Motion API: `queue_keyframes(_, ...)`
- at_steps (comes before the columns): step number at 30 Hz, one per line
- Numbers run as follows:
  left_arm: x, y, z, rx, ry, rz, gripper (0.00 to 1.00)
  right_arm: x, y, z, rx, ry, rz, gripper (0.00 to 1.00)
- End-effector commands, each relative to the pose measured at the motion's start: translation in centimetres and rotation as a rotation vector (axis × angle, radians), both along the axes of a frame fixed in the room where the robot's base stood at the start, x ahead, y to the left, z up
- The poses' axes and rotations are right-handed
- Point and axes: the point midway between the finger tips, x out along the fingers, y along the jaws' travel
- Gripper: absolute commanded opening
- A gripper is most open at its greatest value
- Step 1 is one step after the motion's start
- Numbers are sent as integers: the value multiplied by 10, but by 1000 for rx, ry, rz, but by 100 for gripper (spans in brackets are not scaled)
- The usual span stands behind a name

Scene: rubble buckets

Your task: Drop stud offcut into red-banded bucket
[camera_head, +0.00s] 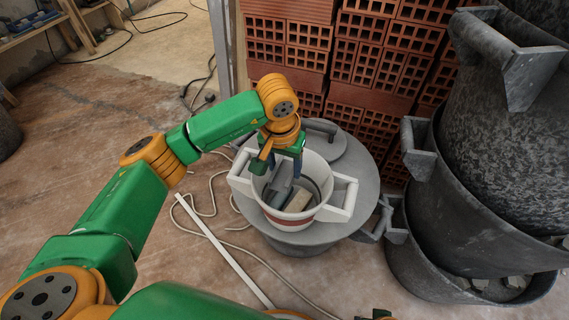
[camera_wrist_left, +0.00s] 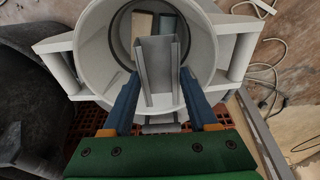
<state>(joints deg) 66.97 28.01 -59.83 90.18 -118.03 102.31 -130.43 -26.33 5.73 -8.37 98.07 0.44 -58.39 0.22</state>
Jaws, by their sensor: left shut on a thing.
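The red-banded bucket (camera_head: 289,224) is white with two side handles and a dull red band low on its wall. It stands upright on a round grey lid and also fills the top of the left wrist view (camera_wrist_left: 92,45). My left gripper (camera_head: 279,172) points down over the bucket's mouth, and its blue fingers (camera_wrist_left: 160,88) are shut on the stud offcut. The stud offcut (camera_wrist_left: 157,62) is a grey U-shaped metal channel, partly hidden by the gripper in the head view (camera_head: 277,188). Its lower end reaches inside the rim. My right gripper is not clearly in view.
A beige block (camera_head: 299,201) and other pieces lie in the bucket. Large dark stacked buckets (camera_head: 470,220) stand to the right, and hollow red bricks (camera_head: 365,45) behind. A white strip (camera_head: 222,250) and pale cord (camera_head: 213,190) lie on the left floor.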

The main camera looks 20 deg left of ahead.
Motion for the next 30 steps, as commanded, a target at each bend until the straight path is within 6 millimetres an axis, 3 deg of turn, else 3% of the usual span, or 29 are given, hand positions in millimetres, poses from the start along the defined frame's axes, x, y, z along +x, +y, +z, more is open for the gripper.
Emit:
queue_keyframes(2,0,0,0,0,0,0,2,0,0,0,0,0,0,50)
queue_keyframes(3,0,0,0,0,0,0,67,0,0,0,0,0,0,50)
queue_keyframes(6,0,0,0,0,0,0,94,0,0,0,0,0,0,50)
queue_keyframes(15,0,0,3,0,0,0,94,0,0,1,0,-1,1,50)
queue_keyframes(24,-8,1,61,1,-3,0,94,-22,-5,-27,-10,27,5,50)
queue_keyframes(30,-11,0,71,0,0,0,94,-28,-6,-35,-11,30,6,50)
